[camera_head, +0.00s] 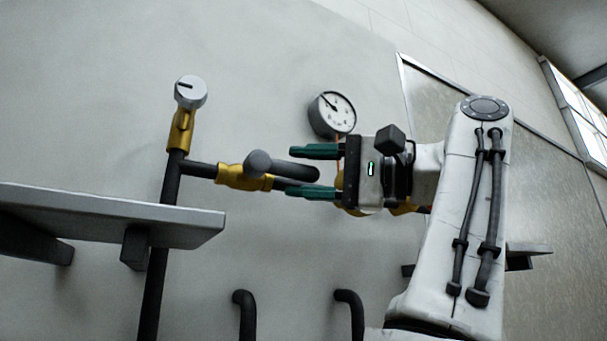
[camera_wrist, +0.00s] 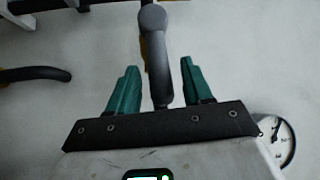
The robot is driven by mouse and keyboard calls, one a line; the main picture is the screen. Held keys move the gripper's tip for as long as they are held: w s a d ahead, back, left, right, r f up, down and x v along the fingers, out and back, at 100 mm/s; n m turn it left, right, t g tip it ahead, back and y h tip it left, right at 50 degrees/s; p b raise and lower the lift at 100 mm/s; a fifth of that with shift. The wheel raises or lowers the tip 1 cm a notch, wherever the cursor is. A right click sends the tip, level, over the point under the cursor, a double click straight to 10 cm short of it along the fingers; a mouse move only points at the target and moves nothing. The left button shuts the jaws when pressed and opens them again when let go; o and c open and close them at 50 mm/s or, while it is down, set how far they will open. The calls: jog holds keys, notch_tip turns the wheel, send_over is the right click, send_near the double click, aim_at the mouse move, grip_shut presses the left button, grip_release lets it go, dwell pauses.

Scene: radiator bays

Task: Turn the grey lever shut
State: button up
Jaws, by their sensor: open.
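The grey lever (camera_head: 290,168) sits at a brass valve (camera_head: 240,178) on a dark horizontal pipe. It has a rounded knob-like end at the left and extends right towards my gripper (camera_head: 292,171). My gripper is open, with its two green fingers above and below the lever in the head view. In the wrist view the lever (camera_wrist: 158,60) runs between the fingers of my gripper (camera_wrist: 158,68), with a visible gap on each side. The right finger looks a little closer to it. The pipe behind the gripper is partly hidden.
A round dial gauge (camera_head: 333,113) is close above the fingers. A grey shelf (camera_head: 120,215) juts out below left. Dark bent pipes (camera_head: 245,305) stand lower down. Bare wall lies between.

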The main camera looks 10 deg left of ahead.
jog(key=shift+x, duration=0.75)
jog(key=shift+c, duration=0.3)
grip_shut()
